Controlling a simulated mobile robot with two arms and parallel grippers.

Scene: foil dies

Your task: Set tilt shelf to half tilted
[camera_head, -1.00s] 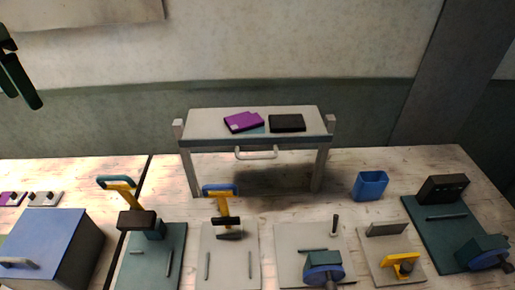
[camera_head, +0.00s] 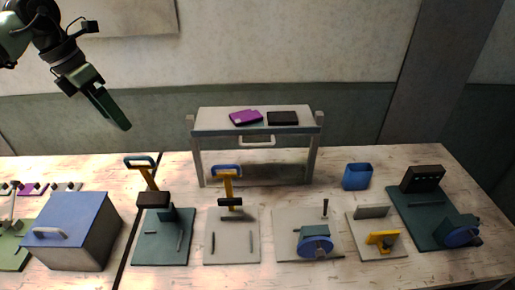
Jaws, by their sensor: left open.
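The tilt shelf (camera_head: 215,119) stands at the back middle of the bench on grey legs, with a pale top and a light handle (camera_head: 257,142) on its front edge. A purple item (camera_head: 246,118) and a black item (camera_head: 283,118) lie on the top, apart from each other. The exact tilt of the top is hard to tell. My left gripper (camera_head: 118,118) is at the upper left, in the air, well left of the shelf. It is open and holds nothing visible. My right gripper is out of view.
A blue-lidded box (camera_head: 72,222) stands at the left. Several fixtures on plates line the front, including a teal plate with a blue-handled press (camera_head: 148,174). A blue cup (camera_head: 357,177) stands right of the shelf. Bench space directly before the shelf's right leg is clear.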

